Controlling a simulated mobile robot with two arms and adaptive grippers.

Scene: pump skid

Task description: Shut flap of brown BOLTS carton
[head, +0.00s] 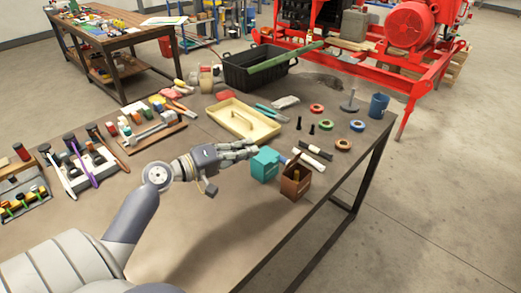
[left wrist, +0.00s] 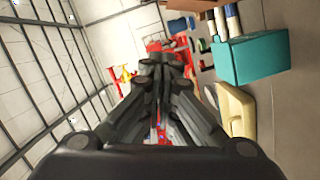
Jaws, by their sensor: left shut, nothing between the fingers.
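The brown carton (head: 295,186) stands near the table's front right edge. Its top is open and something tan shows inside; which edge carries its flap is too small to tell. In the left wrist view a brown piece, likely this carton (left wrist: 190,4), is cut off at the top edge. My left gripper (head: 253,147) is shut and empty, to the left of and beyond the brown carton, close to the teal carton (head: 264,165). Its closed fingers also fill the middle of the left wrist view (left wrist: 166,64). My right gripper is in neither view.
A cream tray (head: 243,121) lies behind the gripper. Light and dark cylinders (head: 313,155) lie just behind the brown carton. Tape rings and a blue cup (head: 378,105) stand at the far right. The table's front strip is clear.

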